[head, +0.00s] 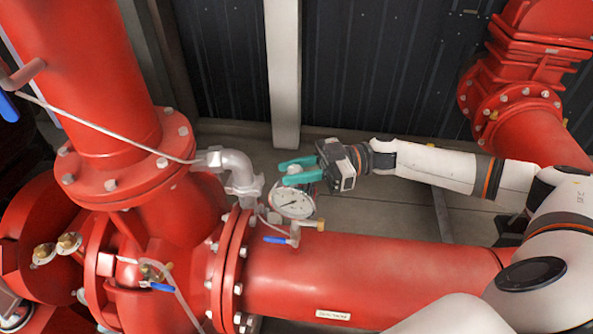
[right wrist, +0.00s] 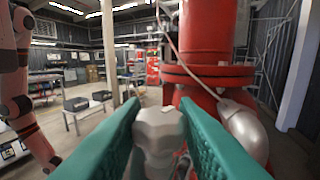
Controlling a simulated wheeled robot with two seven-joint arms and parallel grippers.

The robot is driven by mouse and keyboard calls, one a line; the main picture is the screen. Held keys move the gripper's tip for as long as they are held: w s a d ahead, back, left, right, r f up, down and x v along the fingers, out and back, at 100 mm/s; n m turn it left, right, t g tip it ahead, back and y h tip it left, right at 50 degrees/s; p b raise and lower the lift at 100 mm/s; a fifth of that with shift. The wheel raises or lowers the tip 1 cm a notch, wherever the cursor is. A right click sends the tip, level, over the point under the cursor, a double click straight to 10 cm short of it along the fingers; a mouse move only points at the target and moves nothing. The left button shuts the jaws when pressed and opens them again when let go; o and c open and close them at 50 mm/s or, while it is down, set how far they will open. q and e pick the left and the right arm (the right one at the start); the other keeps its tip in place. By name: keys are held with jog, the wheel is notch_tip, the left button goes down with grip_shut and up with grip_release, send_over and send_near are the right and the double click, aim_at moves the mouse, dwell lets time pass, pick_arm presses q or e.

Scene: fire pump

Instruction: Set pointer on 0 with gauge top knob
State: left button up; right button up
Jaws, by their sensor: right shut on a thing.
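The round white gauge (head: 293,201) stands above the red pipe in the head view. Its dark pointer shows on the dial, but the reading is too small to tell. The pale, faceted top knob (right wrist: 159,128) sits between the teal fingers of my right gripper (right wrist: 158,112) in the right wrist view. In the head view my right gripper (head: 297,170) reaches in from the right, shut on the knob just above the dial. The fingers hide part of the knob. My left gripper is not in view.
A grey elbow pipe (head: 238,170) stands close left of the gauge. A small valve with a blue lever (head: 276,240) is just below it. The large red horizontal pipe (head: 370,275) runs below my right arm. Grey floor lies behind.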

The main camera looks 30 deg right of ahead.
jog(key=shift+f+n+g, duration=0.1)
jog(key=shift+n+g, duration=0.5)
jog(key=shift+g, duration=0.3)
jog(key=o, duration=0.7)
jog(key=shift+a, duration=0.1)
jog(key=o, duration=0.3)
jog(key=shift+a, duration=0.1)
jog(key=s+d+b, duration=0.1)
jog(key=d+b, duration=0.3)
jog(key=d, duration=0.8)
jog(key=shift+s+b, duration=0.35)
jog(key=shift+b, duration=0.05)
